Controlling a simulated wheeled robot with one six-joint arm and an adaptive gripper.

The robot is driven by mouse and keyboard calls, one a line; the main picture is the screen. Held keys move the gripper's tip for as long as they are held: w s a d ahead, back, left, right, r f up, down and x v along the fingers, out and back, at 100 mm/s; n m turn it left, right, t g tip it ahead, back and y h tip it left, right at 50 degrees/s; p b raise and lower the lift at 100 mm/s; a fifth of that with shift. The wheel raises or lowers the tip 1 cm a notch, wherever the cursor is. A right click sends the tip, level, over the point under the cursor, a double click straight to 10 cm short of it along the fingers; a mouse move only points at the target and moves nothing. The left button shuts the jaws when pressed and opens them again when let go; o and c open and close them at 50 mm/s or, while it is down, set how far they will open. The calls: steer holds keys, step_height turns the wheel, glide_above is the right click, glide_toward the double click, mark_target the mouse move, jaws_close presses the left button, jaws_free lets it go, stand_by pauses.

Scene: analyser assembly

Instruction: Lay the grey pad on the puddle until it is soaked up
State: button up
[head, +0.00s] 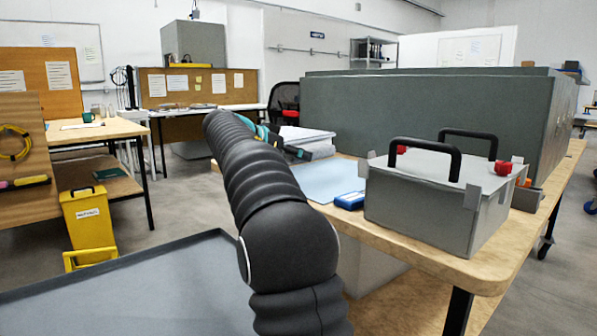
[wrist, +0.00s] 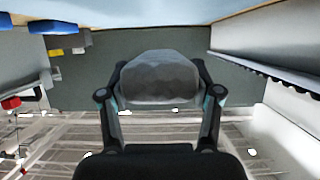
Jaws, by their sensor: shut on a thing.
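My gripper (wrist: 160,84) is shut on the grey pad (wrist: 160,76), a rounded grey lump with a faceted surface, held between both fingers in the wrist view. In the head view my gripper (head: 283,143) is mostly behind my black arm, with teal parts showing over the far left of the workbench. The pad cannot be made out there. I cannot make out a puddle in either view. A pale blue sheet (head: 326,178) lies flat on the workbench, near the gripper.
A grey case (head: 430,205) with black handles stands on the workbench (head: 480,268), beside a small blue block (head: 349,201). A large grey-green housing (head: 430,115) fills the bench's back. A white stack (head: 305,138) is close to the gripper. A yellow bin (head: 89,218) stands left.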

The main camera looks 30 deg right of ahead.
mark_target(298, 179)
steer(key=shift+w+d+f, duration=0.5)
steer(key=shift+w+d, duration=0.05)
steer(key=shift+d, duration=0.1)
steer(key=shift+w+d+f, duration=0.1)
steer(key=shift+f, duration=0.1)
steer(key=shift+f+b, duration=0.5)
steer(key=shift+f, duration=1.35)
steer(key=shift+f, duration=0.1)
steer(key=shift+f, duration=0.15)
steer(key=o, duration=1.1)
steer(key=shift+o, duration=0.2)
steer(key=shift+r, duration=0.2)
